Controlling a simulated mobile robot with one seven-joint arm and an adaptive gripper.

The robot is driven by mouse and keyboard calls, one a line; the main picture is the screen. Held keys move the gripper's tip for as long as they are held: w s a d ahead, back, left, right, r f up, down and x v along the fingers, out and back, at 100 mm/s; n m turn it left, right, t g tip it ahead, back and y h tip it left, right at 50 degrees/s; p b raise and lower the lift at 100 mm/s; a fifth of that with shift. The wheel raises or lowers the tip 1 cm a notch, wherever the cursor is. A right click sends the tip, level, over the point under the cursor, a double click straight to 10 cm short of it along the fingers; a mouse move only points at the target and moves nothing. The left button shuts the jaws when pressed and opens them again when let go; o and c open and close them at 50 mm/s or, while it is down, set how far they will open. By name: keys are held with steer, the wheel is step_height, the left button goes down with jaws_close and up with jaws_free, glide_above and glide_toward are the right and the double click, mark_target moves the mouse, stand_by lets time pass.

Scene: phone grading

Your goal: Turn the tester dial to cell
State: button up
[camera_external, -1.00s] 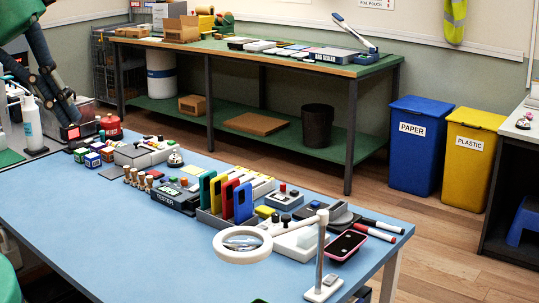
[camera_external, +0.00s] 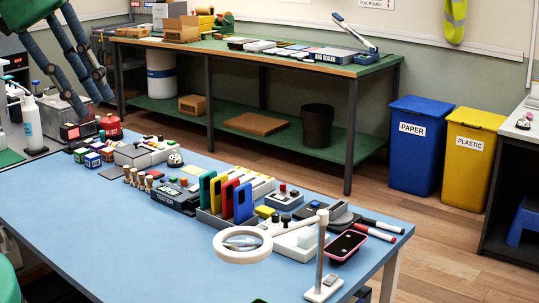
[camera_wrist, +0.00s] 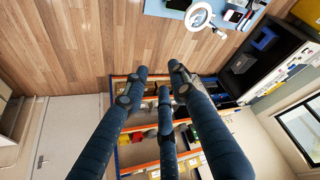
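The tester (camera_external: 174,196) is a dark box with a "TESTER" label on its front and a small greenish display on top. It lies on the blue table (camera_external: 95,215), between small wooden figures and a rack of coloured phones. Its dial is too small to make out. My gripper (camera_external: 92,98) hangs at the upper left of the external view, well away from the tester. In the wrist view my gripper (camera_wrist: 157,78) has its dark fingers spread with nothing between them. The tester cannot be made out in the wrist view.
A phone rack (camera_external: 212,218), a ring magnifier (camera_external: 242,258) on a stand and a bell (camera_external: 176,159) stand around the tester. A spray bottle (camera_external: 32,125) and a red canister (camera_external: 112,127) are near my gripper. The table's left front is clear.

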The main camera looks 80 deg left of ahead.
steer(key=w+a+r+n+g+y, duration=0.1)
steer(key=w+a+r+n+g, duration=0.1)
steer(key=w+a+n, duration=1.2)
steer(key=w+a+f+n, duration=0.2)
steer(key=w+a, duration=0.1)
steer(key=a, duration=0.6)
steer(key=w+a+f+n+g, duration=0.15)
steer(key=w+a, duration=0.25)
steer(key=a, duration=0.5)
steer(key=w+a+f+n, duration=0.1)
steer(key=w+a+f, duration=0.2)
steer(key=a, duration=0.6)
steer(key=s+a+f+n+g, duration=0.1)
steer(key=s+a+f+n, duration=0.25)
steer(key=a+f, duration=0.55)
steer(key=s+a+f+n, duration=0.2)
steer(key=a+f+n, duration=0.25)
steer(key=a, duration=0.75)
steer(key=s+a+f+n+g, duration=0.1)
steer(key=s+a+f+n, duration=0.2)
steer(key=a+f, duration=0.6)
steer(key=s+a+f+n+h, duration=0.1)
steer(key=s+a+f+n, duration=0.3)
steer(key=s+a+f, duration=0.4)
steer(key=a+f, duration=0.1)
steer(key=a, duration=0.3)
steer(key=shift+s+f+n+p, duration=0.25)
steer(key=shift+n+p, duration=0.1)
steer(key=shift+p, duration=0.05)
steer(key=shift+f, duration=0.15)
